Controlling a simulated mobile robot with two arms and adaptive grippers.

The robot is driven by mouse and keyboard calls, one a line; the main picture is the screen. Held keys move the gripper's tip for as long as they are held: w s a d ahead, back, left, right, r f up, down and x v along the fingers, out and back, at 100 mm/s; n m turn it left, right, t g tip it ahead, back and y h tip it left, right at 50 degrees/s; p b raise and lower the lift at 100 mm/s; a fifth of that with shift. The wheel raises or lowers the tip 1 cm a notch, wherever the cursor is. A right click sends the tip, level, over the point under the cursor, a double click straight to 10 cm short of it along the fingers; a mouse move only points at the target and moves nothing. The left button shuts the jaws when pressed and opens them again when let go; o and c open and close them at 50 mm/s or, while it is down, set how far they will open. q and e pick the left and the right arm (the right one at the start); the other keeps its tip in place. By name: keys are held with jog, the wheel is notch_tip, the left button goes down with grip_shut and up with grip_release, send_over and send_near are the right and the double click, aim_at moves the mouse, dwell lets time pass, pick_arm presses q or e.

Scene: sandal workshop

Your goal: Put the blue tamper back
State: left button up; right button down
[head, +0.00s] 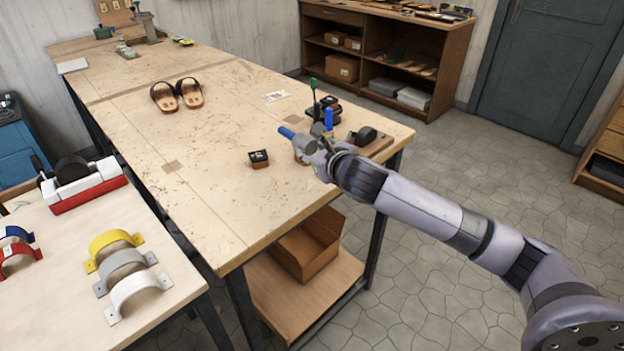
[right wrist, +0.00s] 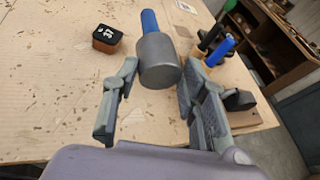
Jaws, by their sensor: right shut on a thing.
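The blue tamper has a blue handle and a grey cylindrical head (head: 303,145). In the right wrist view its head (right wrist: 159,62) sits between the two fingers, with the handle pointing away. My right gripper (head: 317,152) is shut on the tamper above the near right part of the workbench. In the head view the tamper's handle points left. A second blue handle (head: 329,118) stands upright just behind the gripper and also shows in the right wrist view (right wrist: 220,49). What holds it is partly hidden by my gripper. My left gripper is not in view.
A small dark-topped brown block (head: 259,159) lies left of the gripper. A green-handled tool (head: 314,88) and a wooden board with a black dome (head: 368,137) are near the bench's right edge. Sandals (head: 178,95) lie farther back. The middle of the bench is clear.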

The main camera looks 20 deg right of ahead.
send_over(313, 190)
notch_tip(313, 190, down, 5)
jog(key=shift+w+r, duration=0.1)
jog(key=shift+r, duration=0.1)
notch_tip(313, 190, down, 4)
jog(key=shift+f, duration=0.1)
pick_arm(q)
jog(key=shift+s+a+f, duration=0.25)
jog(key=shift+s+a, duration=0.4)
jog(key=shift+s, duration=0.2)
pick_arm(e)
jog(key=shift+f, duration=0.1)
jog(key=c, duration=1.4)
grip_release()
jog(key=shift+f, duration=0.15)
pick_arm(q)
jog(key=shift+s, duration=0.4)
pick_arm(e)
jog(key=o, duration=0.4)
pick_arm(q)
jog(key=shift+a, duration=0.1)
pick_arm(e)
jog(key=shift+o, duration=0.2)
